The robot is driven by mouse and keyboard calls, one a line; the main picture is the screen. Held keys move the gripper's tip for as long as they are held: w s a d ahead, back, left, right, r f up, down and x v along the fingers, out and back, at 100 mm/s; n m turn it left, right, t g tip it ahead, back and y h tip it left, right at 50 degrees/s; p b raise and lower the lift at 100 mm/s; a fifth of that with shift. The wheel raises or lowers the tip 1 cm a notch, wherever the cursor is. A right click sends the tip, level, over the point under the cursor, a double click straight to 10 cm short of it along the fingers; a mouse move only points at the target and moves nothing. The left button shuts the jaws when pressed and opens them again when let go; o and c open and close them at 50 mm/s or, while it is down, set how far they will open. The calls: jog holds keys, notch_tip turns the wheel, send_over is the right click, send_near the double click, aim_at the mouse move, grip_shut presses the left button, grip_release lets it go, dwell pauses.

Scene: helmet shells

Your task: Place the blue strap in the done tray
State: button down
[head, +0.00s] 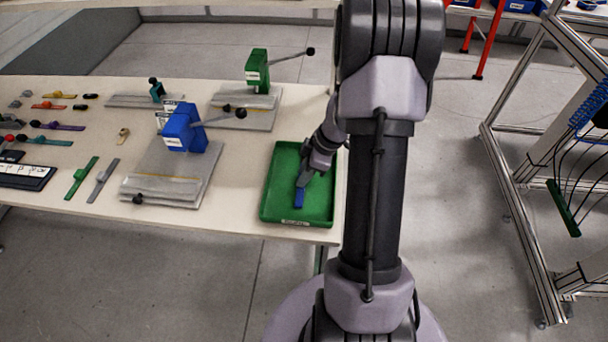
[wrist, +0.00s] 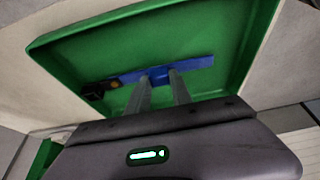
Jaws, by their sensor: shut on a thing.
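The green done tray (head: 268,208) lies at the right end of the table; its rim and floor (wrist: 218,38) fill much of the wrist view. The blue strap (head: 299,198) is inside the tray's outline, at my gripper (head: 303,180). In the wrist view the strap (wrist: 198,63) runs across in front of my two fingers (wrist: 162,76), which are shut on it near its middle. A black piece with a yellowish spot (wrist: 97,88) is at the strap's left end. I cannot tell whether the strap touches the tray floor.
A grey plate with a blue clamp (head: 184,130) stands left of the tray, and one with a green clamp (head: 257,72) behind it. A green strap (head: 82,178), a grey strap (head: 102,180) and several small coloured parts lie further left. The tray floor around the strap looks clear.

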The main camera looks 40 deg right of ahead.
jog(key=shift+f, duration=0.15)
jog(key=c, duration=1.1)
grip_release()
jog(key=shift+c, duration=0.2)
